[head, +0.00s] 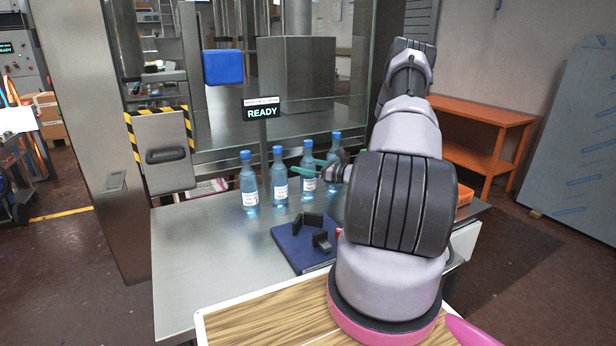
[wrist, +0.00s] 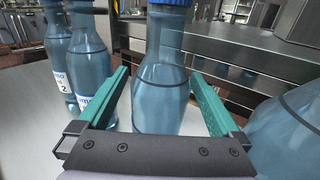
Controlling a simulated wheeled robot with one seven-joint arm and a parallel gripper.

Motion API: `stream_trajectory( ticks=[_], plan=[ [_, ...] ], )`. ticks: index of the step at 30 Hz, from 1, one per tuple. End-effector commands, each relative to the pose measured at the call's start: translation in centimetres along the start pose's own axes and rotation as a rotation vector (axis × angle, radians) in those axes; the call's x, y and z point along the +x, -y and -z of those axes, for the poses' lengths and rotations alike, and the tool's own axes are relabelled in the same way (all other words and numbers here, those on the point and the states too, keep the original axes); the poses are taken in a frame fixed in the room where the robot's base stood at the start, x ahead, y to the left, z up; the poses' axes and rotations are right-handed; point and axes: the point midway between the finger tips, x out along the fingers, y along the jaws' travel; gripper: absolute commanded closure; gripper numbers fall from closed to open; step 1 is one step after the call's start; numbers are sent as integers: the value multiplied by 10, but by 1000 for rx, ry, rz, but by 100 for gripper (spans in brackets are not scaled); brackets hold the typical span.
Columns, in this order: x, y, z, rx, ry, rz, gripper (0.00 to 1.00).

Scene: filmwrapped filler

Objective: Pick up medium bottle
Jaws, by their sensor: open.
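Several blue bottles with blue caps and white labels stand upright in a row on the steel table. My gripper (head: 312,167) is at the third bottle from the left (head: 308,155), with one green finger crossing in front of it. In the wrist view, this bottle (wrist: 160,95) stands between the two open green fingers of my gripper (wrist: 163,85), with gaps on both sides. Its cap is cut off at the top. The first bottle (head: 249,184) and second bottle (head: 279,182) stand to the left. A fourth bottle (head: 336,140) is partly hidden by my arm. I cannot tell which is medium.
A blue pad (head: 290,246) with black blocks (head: 313,219) lies in front of the bottles. A sign reading READY (head: 262,112) stands behind them. In the wrist view, a neighbouring bottle (wrist: 285,130) is close beside the right finger. The table's left part (head: 195,250) is clear.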

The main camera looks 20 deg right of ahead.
Motion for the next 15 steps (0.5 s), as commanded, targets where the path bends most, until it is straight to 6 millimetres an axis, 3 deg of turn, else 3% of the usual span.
stream_trajectory(
  ticks=[4,12,13,15],
  plan=[
    [18,0,0,-1,0,-1,0],
    [21,0,0,0,0,1,0],
    [21,0,0,0,0,1,4],
    [21,0,0,0,0,1,31]
  ],
)
